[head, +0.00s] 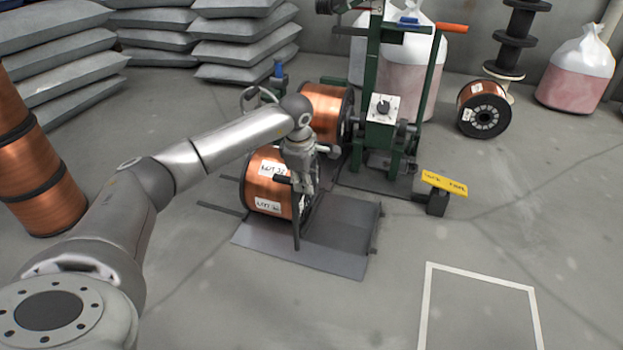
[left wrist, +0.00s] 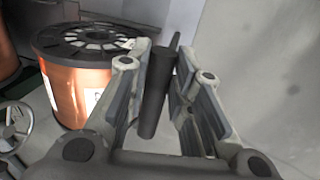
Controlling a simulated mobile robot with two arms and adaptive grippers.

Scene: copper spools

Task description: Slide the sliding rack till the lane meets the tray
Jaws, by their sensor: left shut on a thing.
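My left gripper (head: 298,182) is at the near right side of a labelled copper spool (head: 266,192). It is shut on a dark upright bar (head: 296,230). In the left wrist view this black bar (left wrist: 156,95) stands between the fingers. The spool is beside a low grey plate (head: 345,240) on the floor, and dark rails (head: 220,210) stick out at its left. I cannot tell clearly which part is the sliding rack, the lane or the tray, since my arm and the spool hide their meeting place. My right gripper is not in view.
A green machine (head: 370,95) with a control box (head: 381,108) stands behind, with another copper spool (head: 325,108) at its left. A yellow sign (head: 444,182) on a black block is to the right. A white outline (head: 480,272) marks clear floor at the front right.

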